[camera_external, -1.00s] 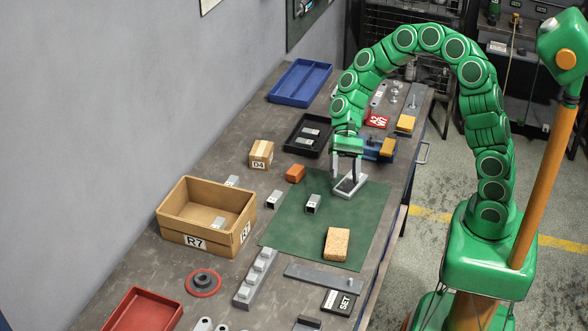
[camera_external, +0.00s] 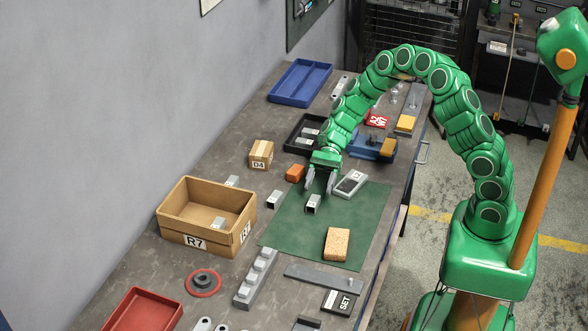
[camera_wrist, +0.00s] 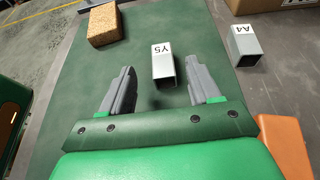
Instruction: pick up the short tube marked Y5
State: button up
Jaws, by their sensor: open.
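The short tube marked Y5 (camera_wrist: 164,64) is a grey square tube with a white label on top, lying on the green mat (camera_external: 288,225). In the external view the tube (camera_external: 313,204) sits just below my gripper (camera_external: 320,192). In the wrist view the tube lies between and a little beyond the two fingers of my gripper (camera_wrist: 160,83), nearer the right finger. The fingers are apart, with nothing held between them. A similar grey tube marked A4 (camera_wrist: 243,45) lies to the right in the wrist view, off the mat; it also shows in the external view (camera_external: 274,199).
A cork-like block (camera_external: 337,243) lies on the mat's near part. An orange block (camera_external: 295,173) is close to my gripper's left. A grey labelled piece (camera_external: 350,184) lies right of it. The cardboard box R7 (camera_external: 181,236) stands at the left. The mat's middle is clear.

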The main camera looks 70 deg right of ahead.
aim_at(314, 199)
jog(key=shift+f+x, duration=0.15)
jog(key=shift+x, duration=1.35)
jog(key=shift+f+x, duration=0.15)
jog(key=shift+x, duration=1.4)
jog(key=shift+w+d, duration=0.15)
jog(key=shift+d, duration=0.05)
jog(key=c, duration=1.1)
